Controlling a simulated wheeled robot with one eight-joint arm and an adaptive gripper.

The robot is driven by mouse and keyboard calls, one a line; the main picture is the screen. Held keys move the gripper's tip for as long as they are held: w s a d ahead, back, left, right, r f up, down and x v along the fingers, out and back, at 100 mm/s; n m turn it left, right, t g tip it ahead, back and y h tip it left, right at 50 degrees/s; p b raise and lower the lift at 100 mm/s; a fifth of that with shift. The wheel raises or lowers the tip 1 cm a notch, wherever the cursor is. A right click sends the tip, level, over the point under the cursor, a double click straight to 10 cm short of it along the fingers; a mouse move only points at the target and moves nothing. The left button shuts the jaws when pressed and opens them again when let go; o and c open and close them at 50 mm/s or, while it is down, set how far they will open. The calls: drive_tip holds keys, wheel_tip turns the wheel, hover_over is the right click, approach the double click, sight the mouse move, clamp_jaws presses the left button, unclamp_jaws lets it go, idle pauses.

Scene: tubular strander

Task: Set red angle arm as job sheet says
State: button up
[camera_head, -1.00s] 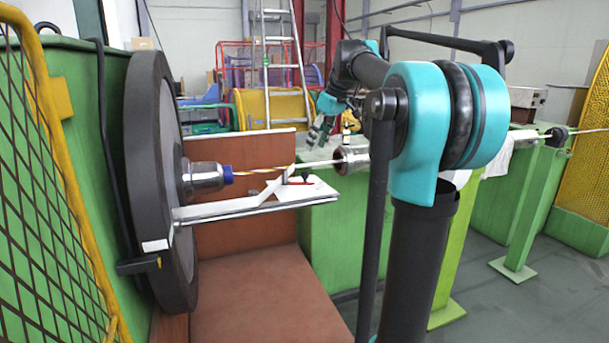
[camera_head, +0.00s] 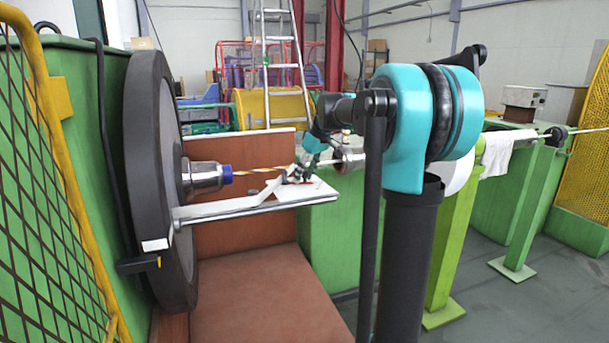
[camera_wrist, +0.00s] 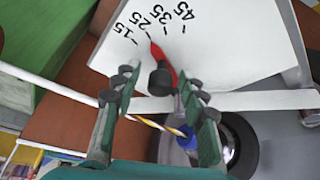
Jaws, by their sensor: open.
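The red angle arm (camera_wrist: 165,64) lies on a white scale plate (camera_wrist: 225,45) marked 15, 25, 35 and 45. Its tip points at about the 25 tick in the wrist view. A black round knob (camera_wrist: 160,80) sits at its lower end. My gripper (camera_wrist: 157,84) is open, with one finger on each side of the knob in the wrist view; I cannot tell whether either touches it. In the head view my gripper (camera_head: 300,174) is over the scale plate (camera_head: 310,193) and hides most of the red arm. No job sheet is legible.
A twisted gold-and-white strand (camera_head: 258,170) runs from the blue-tipped spindle (camera_head: 206,175) past my gripper. A large dark disc (camera_head: 160,190) stands at left. A metal rail (camera_head: 235,211) runs below the strand. A yellow mesh guard (camera_head: 45,170) is at far left.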

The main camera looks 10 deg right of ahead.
clamp_jaws()
drive_tip(key=shift+s, duration=0.1)
idle(0.3)
drive_tip(key=shift+s+a+m+h, duration=0.2)
drive_tip(key=shift+s+m+h, duration=0.2)
drive_tip(key=shift+m, duration=0.6)
unclamp_jaws()
drive_tip(key=shift+r, duration=0.1)
